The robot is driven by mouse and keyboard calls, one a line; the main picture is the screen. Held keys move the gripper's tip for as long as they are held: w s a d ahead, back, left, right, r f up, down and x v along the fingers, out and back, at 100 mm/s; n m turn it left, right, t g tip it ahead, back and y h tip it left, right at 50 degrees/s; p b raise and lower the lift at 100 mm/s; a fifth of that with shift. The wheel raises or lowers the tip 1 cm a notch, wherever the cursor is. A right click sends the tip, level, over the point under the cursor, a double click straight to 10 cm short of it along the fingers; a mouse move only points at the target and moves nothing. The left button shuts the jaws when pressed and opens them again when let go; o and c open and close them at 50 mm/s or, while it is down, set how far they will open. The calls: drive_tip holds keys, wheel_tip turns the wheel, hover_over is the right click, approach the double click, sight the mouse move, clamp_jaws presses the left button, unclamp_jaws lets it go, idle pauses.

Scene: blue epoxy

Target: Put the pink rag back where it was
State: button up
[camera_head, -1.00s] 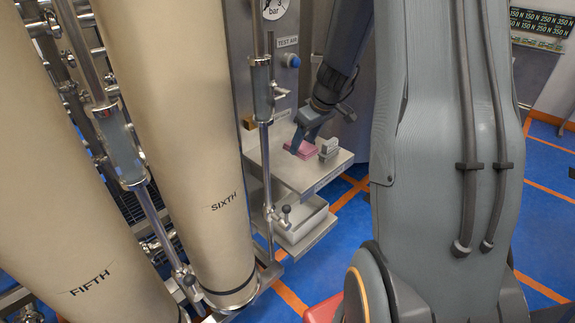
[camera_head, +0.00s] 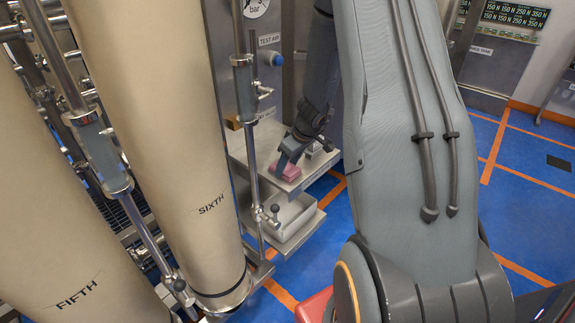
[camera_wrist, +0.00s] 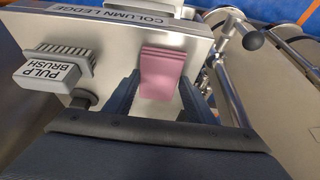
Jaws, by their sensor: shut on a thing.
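The pink rag (camera_wrist: 163,70) is a small folded block between my two dark fingers in the wrist view. My gripper (camera_wrist: 158,92) is shut on it. The rag is over the pale metal shelf labelled COLUMN LEDGE (camera_wrist: 110,38); I cannot tell whether it touches the surface. In the head view the rag (camera_head: 285,173) shows below my gripper (camera_head: 287,158), over the front part of the ledge (camera_head: 313,172). The fingers' far sides are hidden there.
A brush labelled PULP BRUSH (camera_wrist: 50,72) stands on the ledge beside the rag. A metal rod with a ball-ended valve handle (camera_wrist: 252,40) runs close by the ledge's edge. A tray (camera_head: 290,215) sits below. Large beige columns (camera_head: 160,130) stand at left.

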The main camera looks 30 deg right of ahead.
drive_tip(key=o, duration=0.9)
drive_tip(key=shift+o, duration=0.2)
drive_tip(key=b+v, duration=0.1)
drive_tip(key=v, duration=1.1)
drive_tip(key=s+a+m+g+h, duration=0.1)
drive_tip(key=s+a+m+g, duration=0.2)
drive_tip(key=s+a, duration=1.5)
drive_tip(key=shift+a+r+m+h, duration=0.25)
drive_tip(key=shift+a+m+h, duration=0.1)
drive_tip(key=shift+m, duration=0.15)
